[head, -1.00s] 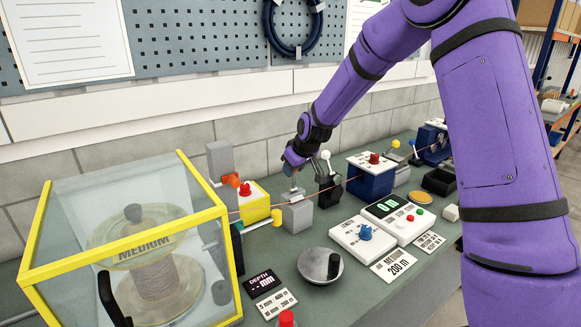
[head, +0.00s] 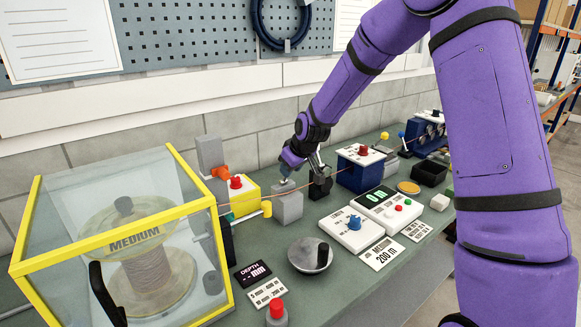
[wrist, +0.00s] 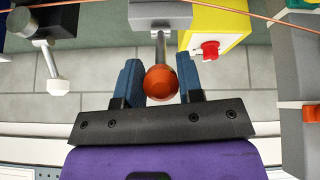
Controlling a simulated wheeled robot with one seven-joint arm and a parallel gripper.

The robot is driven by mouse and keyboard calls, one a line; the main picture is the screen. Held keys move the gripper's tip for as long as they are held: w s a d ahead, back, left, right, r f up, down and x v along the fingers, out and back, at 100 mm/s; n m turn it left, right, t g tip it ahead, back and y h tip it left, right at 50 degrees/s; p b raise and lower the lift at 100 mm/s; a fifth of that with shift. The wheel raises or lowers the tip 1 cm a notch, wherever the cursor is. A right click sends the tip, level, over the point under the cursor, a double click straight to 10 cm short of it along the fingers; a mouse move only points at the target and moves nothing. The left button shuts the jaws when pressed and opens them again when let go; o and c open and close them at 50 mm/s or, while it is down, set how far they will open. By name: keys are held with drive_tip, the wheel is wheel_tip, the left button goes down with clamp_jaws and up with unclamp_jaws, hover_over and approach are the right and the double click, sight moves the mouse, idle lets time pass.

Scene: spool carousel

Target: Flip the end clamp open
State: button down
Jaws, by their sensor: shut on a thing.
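The end clamp is a small grey block (head: 287,207) on the bench, with a metal lever rising from its top. In the wrist view the lever ends in an orange ball knob (wrist: 161,83), and the block (wrist: 160,12) shows at the top edge. My gripper (wrist: 161,85) has its two blue fingers on either side of the ball, shut on it. In the head view my gripper (head: 287,168) is just above the block and hides the ball. I cannot tell the lever's exact angle there.
A yellow box (head: 245,203) with a red knob stands left of the block. A copper-coloured cable (wrist: 240,10) runs past. The yellow-framed spool case (head: 120,240) is at the left.

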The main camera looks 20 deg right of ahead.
drive_tip(key=shift+s+f, duration=0.2)
drive_tip(key=shift+f, duration=0.05)
drive_tip(key=c, duration=0.8)
unclamp_jaws()
drive_tip(key=shift+a, duration=0.1)
drive_tip(key=shift+w+r, duration=0.1)
drive_tip(key=shift+r, duration=0.45)
drive_tip(key=shift+v, duration=5)
